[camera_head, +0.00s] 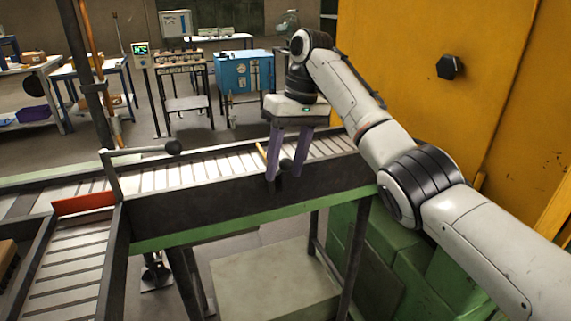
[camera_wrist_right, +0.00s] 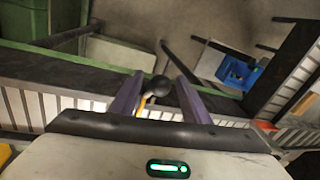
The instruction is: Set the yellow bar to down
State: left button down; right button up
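The yellow bar (camera_head: 262,152) is a thin lever with a round black knob (camera_head: 286,164), mounted at the near side of the roller conveyor. My right gripper (camera_head: 284,174) points down over it, its two purple fingers apart. The knob shows between the fingers, with gaps to both sides. In the right wrist view the black knob (camera_wrist_right: 158,85) lies between the open fingers (camera_wrist_right: 160,77), and a short piece of the yellow bar (camera_wrist_right: 142,104) shows below it. The fingers partly hide the bar. My left gripper is not in view.
A grey lever (camera_head: 140,151) with a black knob stands above the conveyor (camera_head: 225,205) at the left, near a red plate (camera_head: 83,204). A yellow furnace wall (camera_head: 430,110) rises at the right. Green boxes (camera_head: 400,265) stand below my right arm. Tables and a blue box (camera_head: 243,72) are behind.

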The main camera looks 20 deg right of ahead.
jog(key=shift+r, duration=0.15)
jog(key=p+v, duration=0.1)
jog(key=v, duration=0.9)
